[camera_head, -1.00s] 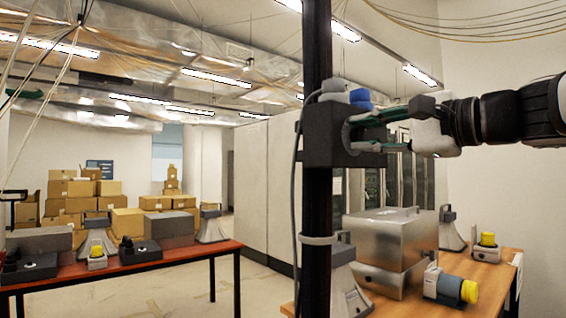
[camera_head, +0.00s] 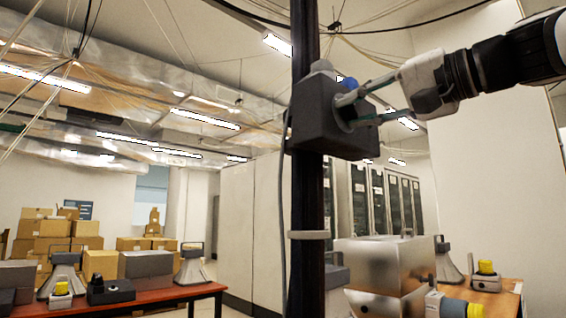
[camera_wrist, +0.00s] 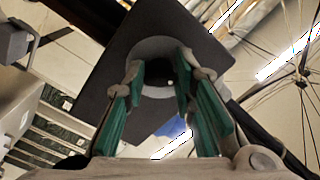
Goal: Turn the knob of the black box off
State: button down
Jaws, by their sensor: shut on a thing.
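The black box (camera_head: 318,128) is fixed to a dark upright pole. It is tilted in the head view, with a grey dome (camera_head: 322,67) and a partly hidden blue cap (camera_head: 350,83) at its top. My gripper (camera_head: 352,110) reaches in from the right at the box's face. In the wrist view, my green-padded fingers (camera_wrist: 159,66) lie on either side of the dark knob (camera_wrist: 157,76) inside a pale ring and are shut on it. The fingers partly hide the knob, so its setting cannot be read.
The pole (camera_head: 306,210) stands in front of me with a cable beside it. Cartons (camera_head: 60,235) stand behind.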

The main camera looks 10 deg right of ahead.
jog(key=shift+w+f+n+b, duration=0.1)
jog(key=shift+f+n+b, duration=0.1)
jog(key=shift+n+b, duration=0.3)
jog(key=shift+r, duration=0.1)
jog(key=c, duration=1.3)
grip_release()
jog(key=v, duration=1.2)
